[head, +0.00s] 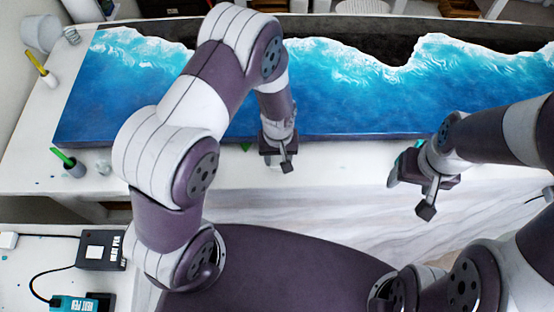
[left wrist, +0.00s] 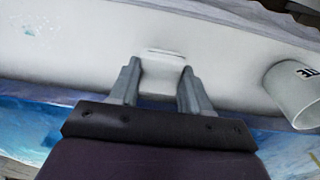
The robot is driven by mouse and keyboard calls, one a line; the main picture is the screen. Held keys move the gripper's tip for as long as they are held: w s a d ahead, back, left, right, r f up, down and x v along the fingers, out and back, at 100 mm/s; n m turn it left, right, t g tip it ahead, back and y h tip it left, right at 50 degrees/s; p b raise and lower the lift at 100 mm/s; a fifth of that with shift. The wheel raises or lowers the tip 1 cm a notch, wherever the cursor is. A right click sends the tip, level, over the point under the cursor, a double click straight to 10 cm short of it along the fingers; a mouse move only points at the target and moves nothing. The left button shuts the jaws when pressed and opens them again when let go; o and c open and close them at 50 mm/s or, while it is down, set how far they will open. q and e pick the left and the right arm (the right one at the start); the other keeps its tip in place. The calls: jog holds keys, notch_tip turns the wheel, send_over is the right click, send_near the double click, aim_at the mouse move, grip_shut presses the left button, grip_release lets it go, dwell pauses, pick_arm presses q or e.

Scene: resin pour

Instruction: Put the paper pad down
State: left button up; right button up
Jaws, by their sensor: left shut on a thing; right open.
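In the left wrist view, the paper pad (left wrist: 163,72) is a small white block between the two grey fingers of my left gripper (left wrist: 160,85), which is shut on it. The pad is close over or on the white worktop (left wrist: 80,45); I cannot tell whether it touches. In the head view, my left gripper (head: 279,160) is at the front edge of the blue resin panel, and the pad cannot be made out there. My right gripper (head: 426,198) is open, in front of the worktop's edge at the right.
The blue and white resin panel (head: 340,105) fills much of the worktop. A white cup with dark lettering (left wrist: 293,95) stands right of the pad in the left wrist view. A small pot with a green stick (head: 73,168) stands at left.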

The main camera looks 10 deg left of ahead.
aim_at(281, 160)
pick_arm(q)
jog(key=f, duration=0.2)
jog(key=f+p, duration=0.1)
jog(key=shift+d+f, duration=0.4)
jog(key=shift+f, duration=0.1)
jog(key=shift+a, duration=0.15)
jog(key=shift+a+f, duration=0.1)
jog(key=shift+f, duration=0.1)
jog(key=o, duration=1.1)
jog(key=shift+r, duration=0.1)
jog(key=shift+c, duration=0.2)
jog(key=shift+o, duration=0.3)
jog(key=shift+d, duration=0.2)
pick_arm(e)
jog(key=shift+d+r, duration=0.4)
jog(key=shift+d, duration=0.05)
